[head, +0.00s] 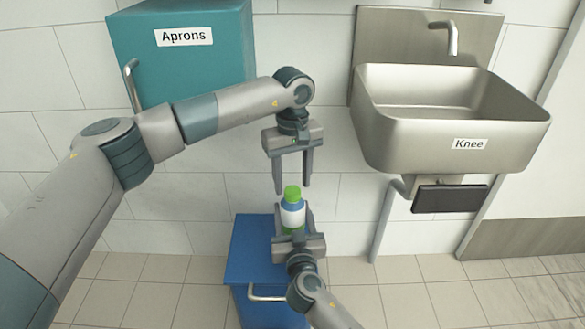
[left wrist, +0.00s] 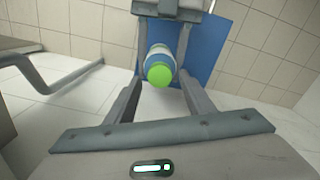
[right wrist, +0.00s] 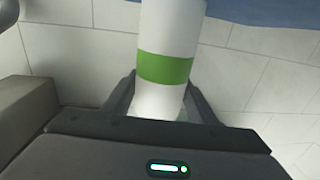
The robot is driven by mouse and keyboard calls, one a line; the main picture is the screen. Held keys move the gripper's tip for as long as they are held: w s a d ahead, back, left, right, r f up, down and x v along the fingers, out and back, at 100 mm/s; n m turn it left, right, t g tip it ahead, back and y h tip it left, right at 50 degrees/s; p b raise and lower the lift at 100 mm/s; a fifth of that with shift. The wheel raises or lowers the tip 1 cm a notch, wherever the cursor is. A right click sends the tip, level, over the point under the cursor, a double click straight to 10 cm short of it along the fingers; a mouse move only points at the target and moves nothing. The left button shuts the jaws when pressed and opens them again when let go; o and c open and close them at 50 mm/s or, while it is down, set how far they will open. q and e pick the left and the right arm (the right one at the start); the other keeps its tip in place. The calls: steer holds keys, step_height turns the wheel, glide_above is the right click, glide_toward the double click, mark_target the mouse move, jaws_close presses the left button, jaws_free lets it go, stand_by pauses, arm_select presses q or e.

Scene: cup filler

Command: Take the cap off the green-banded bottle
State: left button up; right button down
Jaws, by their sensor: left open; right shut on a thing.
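The green-banded bottle (head: 292,216) is white with a blue shoulder and a bright green cap (head: 292,192). My right gripper (head: 294,236) is shut on its lower part and holds it upright. In the right wrist view the white body with its green band (right wrist: 165,68) stands between the right fingers. My left gripper (head: 293,190) is open, pointing down, its fingertips just above and around the level of the cap. In the left wrist view the cap (left wrist: 159,74) shows beyond and between the open fingers, not visibly touched by them.
A blue cabinet (head: 252,245) with a bar handle stands below and behind the bottle. A teal "Aprons" cabinet (head: 185,65) hangs at the upper left. A steel sink (head: 450,125) labelled "Knee" is on the right, with a black knee panel (head: 450,198) under it.

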arm_select(q)
steer(key=shift+f, duration=0.95)
steer(key=c, duration=1.1)
